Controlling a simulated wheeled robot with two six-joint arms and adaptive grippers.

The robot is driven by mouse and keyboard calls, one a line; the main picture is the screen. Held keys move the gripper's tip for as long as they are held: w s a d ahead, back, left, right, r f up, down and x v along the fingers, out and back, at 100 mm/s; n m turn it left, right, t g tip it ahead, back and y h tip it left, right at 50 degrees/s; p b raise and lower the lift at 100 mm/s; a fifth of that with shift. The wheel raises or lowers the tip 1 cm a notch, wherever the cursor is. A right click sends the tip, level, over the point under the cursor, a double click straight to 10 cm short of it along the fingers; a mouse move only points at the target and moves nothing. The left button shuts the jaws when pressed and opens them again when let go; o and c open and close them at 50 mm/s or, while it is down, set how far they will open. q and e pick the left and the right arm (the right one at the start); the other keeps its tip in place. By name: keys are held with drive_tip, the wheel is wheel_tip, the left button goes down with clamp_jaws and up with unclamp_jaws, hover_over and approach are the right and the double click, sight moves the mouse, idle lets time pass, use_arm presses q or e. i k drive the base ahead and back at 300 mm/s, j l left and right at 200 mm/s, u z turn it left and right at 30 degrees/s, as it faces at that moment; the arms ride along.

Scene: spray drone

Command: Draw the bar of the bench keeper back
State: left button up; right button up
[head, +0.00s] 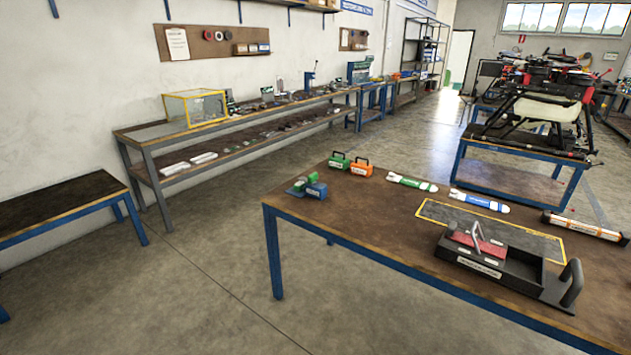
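A black open box-like fixture (480,267) with a white label on its front stands near the front right of the blue-legged workbench. A red block (477,243) and a grey upright handle sit in its left part. A black handle (572,284) stands at its right end. It looks like the bench keeper, but the label is too small to read. I cannot tell which part is its bar or how the bar is set. Neither of my grippers is in view.
On the workbench (370,225) are a blue-and-green device (308,188), a green case (339,161), an orange case (361,168), a green-and-white tube (412,183), a blue-and-white tube (479,201), a yellow-edged dark mat (432,211) and an orange-and-white cylinder (585,226). The bench's front-left area is clear.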

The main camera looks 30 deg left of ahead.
sight(312, 179)
drive_tip(key=j+u, duration=0.1)
drive_tip(key=j, duration=0.4)
drive_tip(key=j+u, duration=0.1)
drive_tip(key=j, duration=0.35)
drive_tip(key=i+j+u, duration=0.1)
drive_tip(key=j, duration=0.35)
drive_tip(key=i+j, duration=0.1)
drive_tip(key=j, duration=0.4)
drive_tip(key=j+u, duration=0.15)
drive_tip(key=j, duration=0.3)
drive_tip(key=i+j+u, duration=0.1)
drive_tip(key=j, duration=0.35)
drive_tip(key=i+j+u, duration=0.1)
drive_tip(key=j, duration=0.35)
drive_tip(key=i+j+u, duration=0.1)
drive_tip(key=j, duration=0.35)
drive_tip(key=i, duration=0.1)
